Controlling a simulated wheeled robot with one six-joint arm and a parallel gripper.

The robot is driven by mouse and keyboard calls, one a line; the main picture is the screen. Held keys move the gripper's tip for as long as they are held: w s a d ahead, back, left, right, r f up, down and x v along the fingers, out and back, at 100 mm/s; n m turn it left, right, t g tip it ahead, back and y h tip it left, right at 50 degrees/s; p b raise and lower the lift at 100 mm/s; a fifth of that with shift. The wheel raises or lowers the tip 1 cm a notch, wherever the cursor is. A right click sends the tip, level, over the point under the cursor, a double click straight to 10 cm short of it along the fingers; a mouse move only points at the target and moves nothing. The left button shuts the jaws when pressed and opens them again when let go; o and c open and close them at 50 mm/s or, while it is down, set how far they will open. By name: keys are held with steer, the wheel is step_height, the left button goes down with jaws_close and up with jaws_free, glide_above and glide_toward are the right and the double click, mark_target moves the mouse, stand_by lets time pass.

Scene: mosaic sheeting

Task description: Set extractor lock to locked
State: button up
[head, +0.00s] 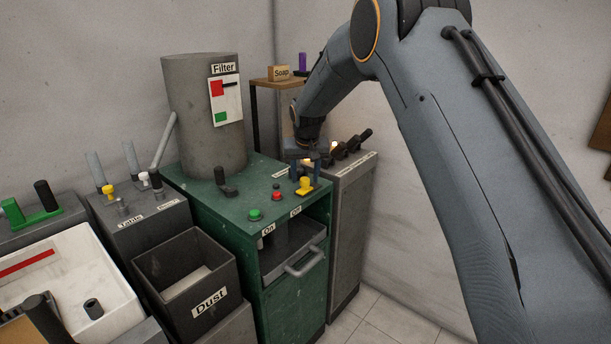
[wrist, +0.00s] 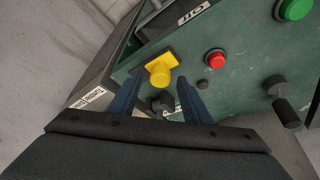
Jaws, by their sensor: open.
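The green cabinet (head: 225,205) carries several controls on its top. My gripper (head: 305,167) is low over the top's back right part, behind the yellow knob (head: 304,186). In the wrist view, my open blue fingers (wrist: 157,90) have a small black knob (wrist: 160,103) between them, with no clear contact. The yellow knob (wrist: 160,68) lies just beyond the fingertips. The black knob is hidden by my gripper in the head view. No label that I can read names the extractor lock, so I cannot tell which control it is or its setting.
A red button (head: 277,196), a green button (head: 254,214) and a black lever (head: 226,185) stand nearby. The filter cylinder (head: 203,115) rises at the back left. A grey cabinet (head: 346,225) with dark handles stands close on the right. The Dust bin (head: 185,276) is at left.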

mark_target(314, 188)
steer(key=shift+w+f, duration=0.15)
steer(key=shift+f, duration=0.35)
jaws_close()
steer(key=shift+w+d+b, duration=0.5)
steer(key=shift+w+d, duration=0.15)
steer(key=shift+w, duration=0.2)
steer(key=shift+w+d+b, duration=0.5)
steer(key=shift+w+d, duration=0.15)
steer(key=shift+w, duration=0.2)
jaws_free()
steer(key=shift+w+d, duration=0.1)
steer(key=shift+d, duration=0.05)
